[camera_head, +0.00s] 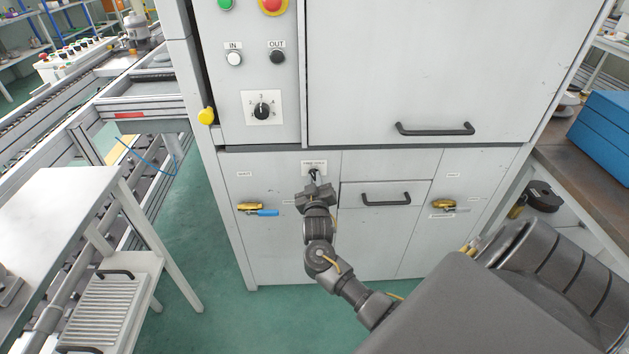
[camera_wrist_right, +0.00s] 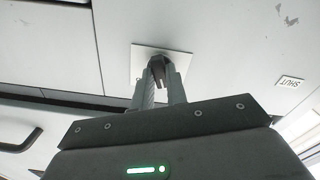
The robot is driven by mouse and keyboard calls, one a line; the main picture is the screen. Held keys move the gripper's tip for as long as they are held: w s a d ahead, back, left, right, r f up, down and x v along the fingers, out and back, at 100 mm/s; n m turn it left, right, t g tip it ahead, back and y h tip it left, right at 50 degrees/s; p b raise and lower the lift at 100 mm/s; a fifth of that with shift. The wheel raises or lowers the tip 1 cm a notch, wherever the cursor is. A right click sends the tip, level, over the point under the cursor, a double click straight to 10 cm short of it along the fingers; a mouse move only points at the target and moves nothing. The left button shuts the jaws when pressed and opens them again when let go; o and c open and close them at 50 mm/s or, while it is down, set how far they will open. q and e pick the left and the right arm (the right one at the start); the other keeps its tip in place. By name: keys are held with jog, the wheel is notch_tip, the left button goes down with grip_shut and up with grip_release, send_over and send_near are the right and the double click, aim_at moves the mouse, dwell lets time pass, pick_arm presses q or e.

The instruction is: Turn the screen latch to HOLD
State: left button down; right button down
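The screen latch (camera_head: 314,173) is a small dark handle on a white plate, on the grey cabinet front below the dial panel. In the right wrist view the dark latch (camera_wrist_right: 157,71) stands out from its plate (camera_wrist_right: 176,63). My right gripper (camera_head: 315,186) reaches up to it from below. In the wrist view the two fingers of the right gripper (camera_wrist_right: 161,82) lie on either side of the latch and look closed on it. The plate's lettering is too small to read, and the fingers partly hide the handle. My left gripper is not in view.
Above are a rotary dial (camera_head: 262,111), IN and OUT buttons and a red stop button (camera_head: 272,4). Yellow valves, one with a blue handle (camera_head: 266,212), flank the latch. A drawer handle (camera_head: 386,199) is to its right. A white table (camera_head: 62,205) stands left.

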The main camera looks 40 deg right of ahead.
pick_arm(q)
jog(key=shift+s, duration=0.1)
pick_arm(e)
jog(key=shift+m, duration=0.4)
jog(key=m, duration=0.2)
jog(key=shift+m, duration=0.4)
jog(key=m, duration=0.4)
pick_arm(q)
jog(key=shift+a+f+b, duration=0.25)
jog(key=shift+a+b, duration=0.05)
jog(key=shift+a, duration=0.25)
pick_arm(e)
jog(key=shift+m, duration=0.4)
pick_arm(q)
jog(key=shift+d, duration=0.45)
pick_arm(e)
jog(key=shift+m, duration=0.3)
jog(key=c, duration=1.4)
grip_release()
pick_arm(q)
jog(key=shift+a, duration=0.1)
